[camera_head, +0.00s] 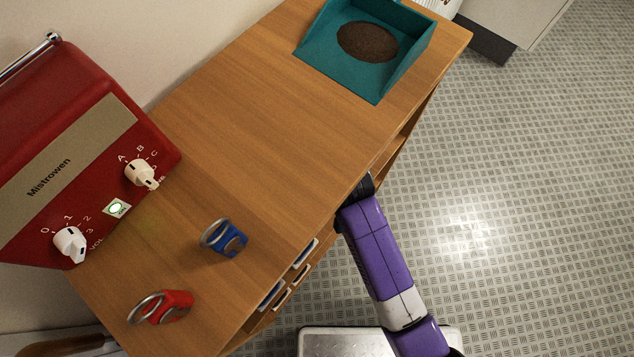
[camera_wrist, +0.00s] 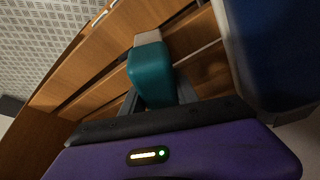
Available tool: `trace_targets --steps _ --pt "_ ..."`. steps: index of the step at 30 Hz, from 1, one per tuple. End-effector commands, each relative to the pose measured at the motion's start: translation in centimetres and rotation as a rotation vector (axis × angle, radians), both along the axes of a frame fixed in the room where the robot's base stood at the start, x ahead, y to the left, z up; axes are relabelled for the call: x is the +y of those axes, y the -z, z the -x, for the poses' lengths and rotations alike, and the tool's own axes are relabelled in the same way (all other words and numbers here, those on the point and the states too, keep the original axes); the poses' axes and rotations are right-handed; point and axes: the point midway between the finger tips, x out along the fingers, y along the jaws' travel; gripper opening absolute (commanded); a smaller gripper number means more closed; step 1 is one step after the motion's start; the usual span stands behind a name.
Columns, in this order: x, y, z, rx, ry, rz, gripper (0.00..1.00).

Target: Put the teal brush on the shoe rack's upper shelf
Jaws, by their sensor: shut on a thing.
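The teal brush (camera_wrist: 151,77) is in the wrist view, with a pale beige block at its far end. My gripper (camera_wrist: 157,92) is shut on it, with grey fingers on either side. The shoe rack (camera_head: 265,110) is the wooden unit in the head view. Its wooden boards (camera_wrist: 97,58) also fill much of the wrist view, behind and around the brush. In the head view my purple arm reaches to the rack's front edge, and the gripper and brush are hidden under the top there. I cannot tell whether the brush touches a shelf.
On the rack's top stand a teal dustpan (camera_head: 400,77) with brown dirt, a red radio (camera_head: 60,140), a blue ring-topped item (camera_head: 228,240) and a red one (camera_head: 172,305). A large dark blue shape (camera_wrist: 275,50) is close at right in the wrist view.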

Motion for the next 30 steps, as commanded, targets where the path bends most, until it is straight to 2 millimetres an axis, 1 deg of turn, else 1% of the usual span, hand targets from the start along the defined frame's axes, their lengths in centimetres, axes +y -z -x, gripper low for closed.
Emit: trace_targets --steps 1,2,4,5,14,16,20,21,30 --pt "0.0 0.2 0.0 0.001 0.000 0.000 0.00" --pt "0.0 0.1 0.0 0.001 0.000 0.000 0.42" --pt "0.0 0.1 0.0 0.001 0.000 0.000 0.56" --pt "0.0 0.1 0.0 0.001 0.000 0.000 0.58" --pt "0.0 0.1 0.0 0.000 0.000 0.000 0.58" --pt "0.0 -0.3 0.0 -0.001 0.000 0.000 0.58" --pt "-0.3 -1.7 0.6 0.000 0.001 0.000 0.58" --pt "-0.7 -1.4 1.3 0.003 0.001 0.000 0.58" --pt "-3.6 -1.4 6.4 0.004 0.002 0.000 0.58"
